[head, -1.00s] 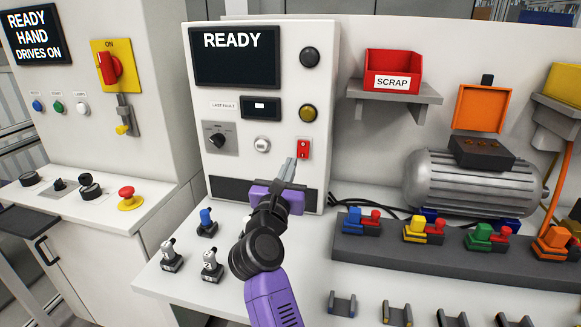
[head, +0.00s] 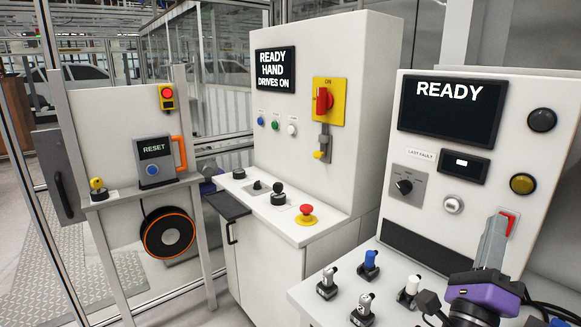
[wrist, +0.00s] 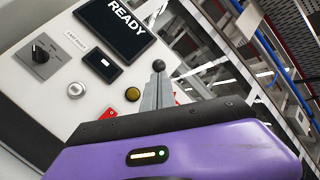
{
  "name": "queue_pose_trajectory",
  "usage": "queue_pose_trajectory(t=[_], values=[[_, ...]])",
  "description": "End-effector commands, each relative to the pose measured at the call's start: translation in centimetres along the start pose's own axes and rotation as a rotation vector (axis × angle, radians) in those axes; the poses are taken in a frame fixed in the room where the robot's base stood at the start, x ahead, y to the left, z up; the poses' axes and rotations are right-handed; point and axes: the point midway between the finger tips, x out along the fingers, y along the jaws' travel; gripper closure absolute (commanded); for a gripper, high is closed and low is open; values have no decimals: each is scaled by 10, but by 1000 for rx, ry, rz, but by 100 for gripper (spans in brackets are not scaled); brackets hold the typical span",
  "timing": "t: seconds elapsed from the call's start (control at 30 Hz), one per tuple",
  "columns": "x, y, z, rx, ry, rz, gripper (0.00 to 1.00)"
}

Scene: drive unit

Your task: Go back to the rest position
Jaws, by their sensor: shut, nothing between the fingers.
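My gripper (head: 494,240) is at the lower right in the head view, with its purple wrist body below grey fingers. The fingers are together and empty. In the wrist view my gripper (wrist: 157,92) stands up past the purple housing, and the red switch (wrist: 108,113) shows just left of the fingers. A gap to the panel cannot be judged.
The panel carries a rotary selector (head: 404,186) and a yellow button (head: 522,184). Several small toggles, one blue (head: 370,260), stand on the bench left of my arm. A control cabinet (head: 290,165) with a red mushroom button (head: 306,213) and a RESET box (head: 153,158) stand further left.

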Motion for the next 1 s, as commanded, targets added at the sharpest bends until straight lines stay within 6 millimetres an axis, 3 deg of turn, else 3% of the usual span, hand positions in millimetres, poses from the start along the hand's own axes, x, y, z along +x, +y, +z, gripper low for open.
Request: queue_pose_trajectory(t=[0.27, 0.5, 0.77, 1.0], values=[[-98, -8, 5, -621, -319, -18, 100], [-192, -7, -9, -1053, -574, -8, 100], [-292, -16, -39, -1403, -838, 41, 100], [-376, -40, -70, -1599, -1058, 143, 100]])
